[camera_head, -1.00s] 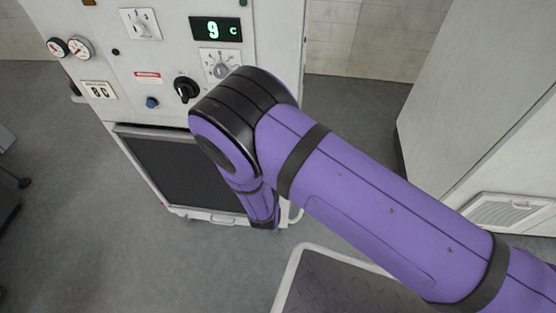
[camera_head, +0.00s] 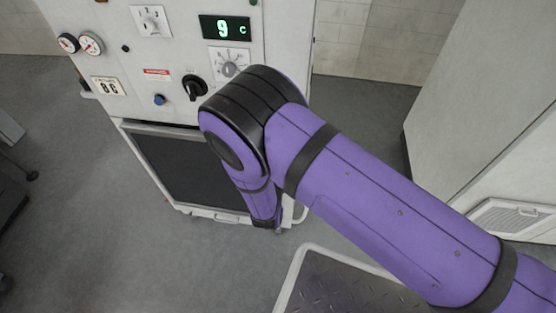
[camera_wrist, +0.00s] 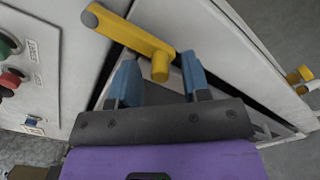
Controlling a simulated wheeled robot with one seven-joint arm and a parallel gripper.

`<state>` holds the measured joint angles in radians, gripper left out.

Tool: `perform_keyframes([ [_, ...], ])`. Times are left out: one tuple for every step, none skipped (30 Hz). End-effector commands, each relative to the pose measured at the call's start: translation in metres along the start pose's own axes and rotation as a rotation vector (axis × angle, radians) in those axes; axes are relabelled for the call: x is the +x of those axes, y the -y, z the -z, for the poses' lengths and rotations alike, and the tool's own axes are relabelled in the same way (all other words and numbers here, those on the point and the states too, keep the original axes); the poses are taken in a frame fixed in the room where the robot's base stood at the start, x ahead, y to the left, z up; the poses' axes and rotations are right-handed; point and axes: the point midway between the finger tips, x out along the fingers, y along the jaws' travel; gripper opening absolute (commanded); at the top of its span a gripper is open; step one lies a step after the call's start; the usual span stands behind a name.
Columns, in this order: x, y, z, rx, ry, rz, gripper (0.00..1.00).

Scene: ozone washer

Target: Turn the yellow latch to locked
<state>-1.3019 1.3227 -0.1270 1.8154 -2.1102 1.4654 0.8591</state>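The yellow latch (camera_wrist: 131,36) shows in the wrist view as a bar slanting from a round pivot at upper left to a bent, round-ended tip at lower right. It crosses the gap between two white panels. My gripper (camera_wrist: 159,60) is open, with one blue finger on each side of the latch's tip. The fingers look apart from the tip, with space on both sides; depth is hard to tell. In the head view, my arm hides the gripper, and the latch is not seen.
The white washer cabinet (camera_head: 110,62) with dials and a dark door (camera_head: 187,165) stands ahead. Green (camera_wrist: 8,42) and red (camera_wrist: 12,80) buttons sit left of the latch. Yellow fittings (camera_wrist: 300,75) are at the right. A white cabinet (camera_head: 480,110) stands right; grey floor (camera_head: 120,250) is open at left.

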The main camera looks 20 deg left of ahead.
Motion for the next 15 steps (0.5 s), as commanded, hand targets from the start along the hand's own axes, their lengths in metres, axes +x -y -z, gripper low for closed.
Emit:
perform_keyframes([
  [0.000, 0.000, 0.000, 0.000, 0.001, 0.000, 0.43],
  [0.000, 0.000, 0.000, 0.000, 0.001, 0.000, 0.43],
  [0.000, 0.000, 0.000, 0.000, 0.001, 0.000, 0.43],
  [-0.001, 0.000, 0.000, 0.000, 0.000, 0.000, 0.43],
  [-0.002, 0.000, 0.000, 0.000, 0.000, 0.000, 0.43],
  [-0.004, 0.000, 0.000, 0.000, 0.000, 0.000, 0.43],
  [-0.006, 0.000, 0.000, 0.000, 0.000, 0.000, 0.43],
  [-0.009, 0.000, 0.000, -0.001, 0.000, 0.000, 0.43],
  [-0.015, 0.000, 0.000, -0.001, 0.000, 0.000, 0.43],
  [-0.019, 0.000, 0.000, -0.002, 0.000, 0.000, 0.43],
  [-0.024, 0.000, 0.000, -0.002, -0.001, -0.001, 0.43],
  [-0.032, -0.001, 0.001, -0.001, -0.002, -0.001, 0.43],
  [-0.038, -0.001, 0.001, -0.001, -0.003, -0.001, 0.43],
  [-0.044, 0.000, 0.001, -0.001, -0.002, 0.000, 0.43],
  [-0.051, 0.000, 0.000, -0.001, -0.002, -0.001, 0.43],
])
